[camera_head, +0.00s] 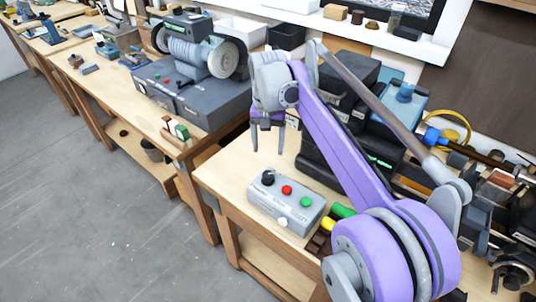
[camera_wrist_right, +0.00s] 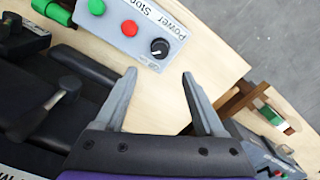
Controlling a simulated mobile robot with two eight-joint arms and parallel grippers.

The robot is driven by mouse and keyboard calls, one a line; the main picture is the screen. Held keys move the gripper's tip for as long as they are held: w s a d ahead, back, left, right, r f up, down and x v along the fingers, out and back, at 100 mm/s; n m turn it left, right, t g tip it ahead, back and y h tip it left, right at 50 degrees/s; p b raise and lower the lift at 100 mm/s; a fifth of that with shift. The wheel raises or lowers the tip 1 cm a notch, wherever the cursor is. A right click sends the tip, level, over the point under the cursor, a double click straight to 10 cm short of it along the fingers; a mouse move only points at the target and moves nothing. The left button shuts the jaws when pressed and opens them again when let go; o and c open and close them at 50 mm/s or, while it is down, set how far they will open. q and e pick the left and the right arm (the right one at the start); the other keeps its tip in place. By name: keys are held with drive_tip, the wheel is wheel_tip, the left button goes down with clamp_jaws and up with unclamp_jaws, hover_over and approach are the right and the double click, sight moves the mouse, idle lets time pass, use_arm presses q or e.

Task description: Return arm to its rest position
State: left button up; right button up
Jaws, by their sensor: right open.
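My right arm, purple and grey, reaches up from the lower right of the head view and bends down at its far end. My right gripper (camera_head: 267,150) hangs there with its two fingers pointing down and apart, above the workbench near its back left part. In the right wrist view the gripper (camera_wrist_right: 159,75) is open, with nothing between its fingers and bare light wood beyond. My left gripper is not in view.
A grey control box (camera_head: 286,202) with a black knob, red and green buttons sits on the bench (camera_head: 222,172) below the gripper; it also shows in the wrist view (camera_wrist_right: 132,24). Black machinery (camera_head: 322,165) stands right of the gripper. A bench grinder (camera_head: 196,60) stands on the left bench.

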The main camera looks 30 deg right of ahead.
drive_tip(key=shift+r, duration=0.3)
drive_tip(key=s+a+f+n+t, duration=0.2)
drive_tip(key=s+a+f, duration=0.3)
drive_tip(key=s, duration=0.5)
drive_tip(key=s+a+f+n+t, duration=0.3)
drive_tip(key=s+a+f+n, duration=0.2)
drive_tip(key=s+f, duration=0.5)
drive_tip(key=shift+s+a+f+n, duration=0.2)
drive_tip(key=shift+s+f+n, duration=0.1)
drive_tip(key=shift+s, duration=0.45)
